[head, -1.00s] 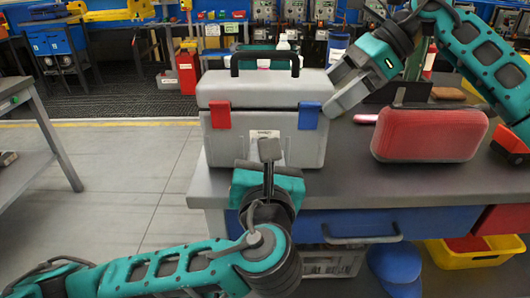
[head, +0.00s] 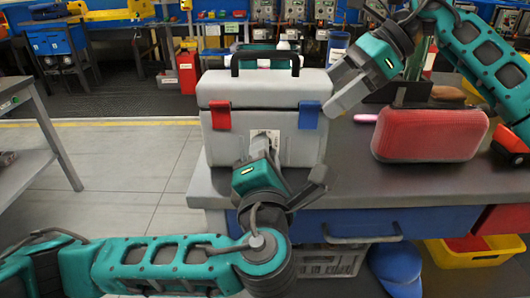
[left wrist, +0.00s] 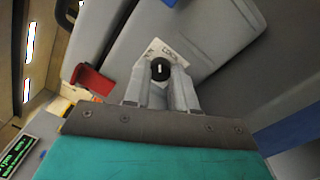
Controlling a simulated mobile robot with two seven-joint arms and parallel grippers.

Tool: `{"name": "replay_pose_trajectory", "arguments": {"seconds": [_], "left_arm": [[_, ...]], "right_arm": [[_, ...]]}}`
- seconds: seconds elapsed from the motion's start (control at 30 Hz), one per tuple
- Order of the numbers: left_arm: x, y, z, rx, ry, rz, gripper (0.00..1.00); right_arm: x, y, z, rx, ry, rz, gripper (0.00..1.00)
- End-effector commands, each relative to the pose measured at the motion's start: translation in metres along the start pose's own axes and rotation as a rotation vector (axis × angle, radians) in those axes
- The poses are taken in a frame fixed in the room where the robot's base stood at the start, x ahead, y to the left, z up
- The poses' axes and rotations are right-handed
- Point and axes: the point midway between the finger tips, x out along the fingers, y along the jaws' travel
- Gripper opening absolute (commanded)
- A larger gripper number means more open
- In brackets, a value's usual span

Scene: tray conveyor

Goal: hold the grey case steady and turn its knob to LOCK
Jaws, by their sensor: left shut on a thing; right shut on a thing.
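The grey case (head: 228,146) stands upright on the dark table, with a red latch (head: 221,116), a blue latch (head: 309,115) and a black top handle (head: 264,56). My left gripper (head: 262,147) is at its front and covers the knob in the head view. In the left wrist view the black knob (left wrist: 160,69) with a white mark sits between the shut fingertips, beside a white label (left wrist: 178,50). The lettering is too small to read. My right gripper (head: 340,97) is shut on the case's right side near the blue latch.
A blue drawer (head: 335,226) is below the table top. A yellow bin (head: 460,253) and a blue cap (head: 396,268) are lower right. Open floor lies left.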

Motion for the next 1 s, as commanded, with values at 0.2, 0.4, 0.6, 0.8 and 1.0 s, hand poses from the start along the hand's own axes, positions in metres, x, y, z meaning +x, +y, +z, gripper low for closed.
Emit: {"name": "replay_pose_trajectory", "arguments": {"seconds": [0.2, 0.4, 0.6, 0.8, 1.0], "left_arm": [[-0.0001, 0.0015, 0.0022, 0.209, -0.016, 0.005, 0.00], [-0.0006, 0.0013, 0.0032, 0.382, -0.025, 0.006, 0.00], [-0.0012, 0.0001, 0.0029, 0.517, -0.030, 0.004, 0.00], [-0.0017, -0.0011, 0.0024, 0.604, -0.034, 0.001, 0.00], [-0.0018, -0.0016, 0.0013, 0.647, -0.033, -0.001, 0.00]], "right_arm": [[-0.0003, -0.0005, 0.0001, 0.002, -0.001, -0.002, 0.09], [-0.0002, -0.0005, 0.0002, 0.002, -0.001, -0.003, 0.09], [-0.0001, -0.0005, 0.0003, 0.002, -0.001, -0.003, 0.09], [0.0000, -0.0005, 0.0004, 0.002, -0.001, -0.003, 0.09], [0.0001, -0.0005, 0.0006, 0.001, -0.001, -0.003, 0.09]]}}
